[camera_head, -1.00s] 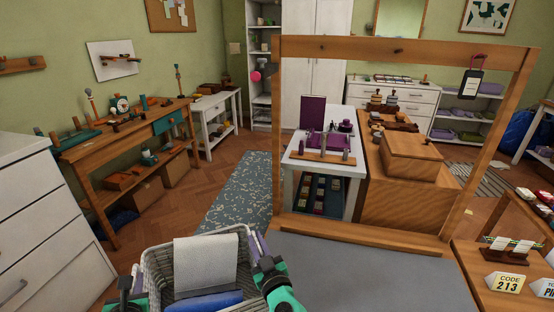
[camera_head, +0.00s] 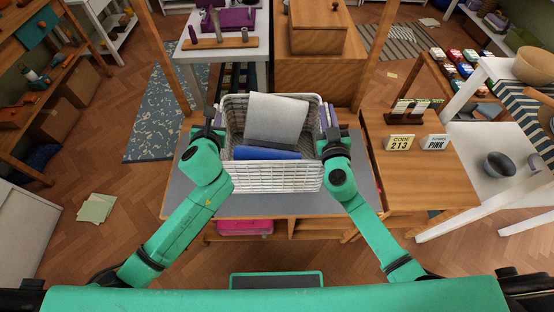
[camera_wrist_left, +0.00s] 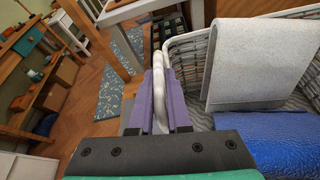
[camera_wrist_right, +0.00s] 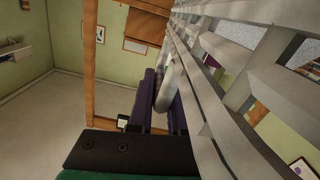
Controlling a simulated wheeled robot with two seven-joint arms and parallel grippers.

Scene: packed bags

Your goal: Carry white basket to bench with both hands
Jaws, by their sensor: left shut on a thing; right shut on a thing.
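The white wicker basket (camera_head: 270,176) is in front of me in the head view, over the grey top of the wooden bench (camera_head: 290,206). It looks level; I cannot tell whether its base touches the top. A grey-white cloth (camera_head: 275,117) and a blue roll (camera_head: 267,153) are inside. My left gripper (camera_head: 213,124) is at the basket's left end; its purple fingers (camera_wrist_left: 162,95) are shut on a white loop handle (camera_wrist_left: 159,85). My right gripper (camera_head: 328,122) is at the right end, its purple fingers shut on the other handle (camera_wrist_right: 166,90).
A wooden frame post (camera_head: 168,55) rises at the bench's back left. A side table (camera_head: 430,180) with CODE 213 (camera_head: 399,142) and PINK (camera_head: 435,142) signs adjoins on the right. A white table (camera_head: 470,175) with a dark bowl (camera_head: 499,164) stands farther right. Papers (camera_head: 96,208) lie on the floor left.

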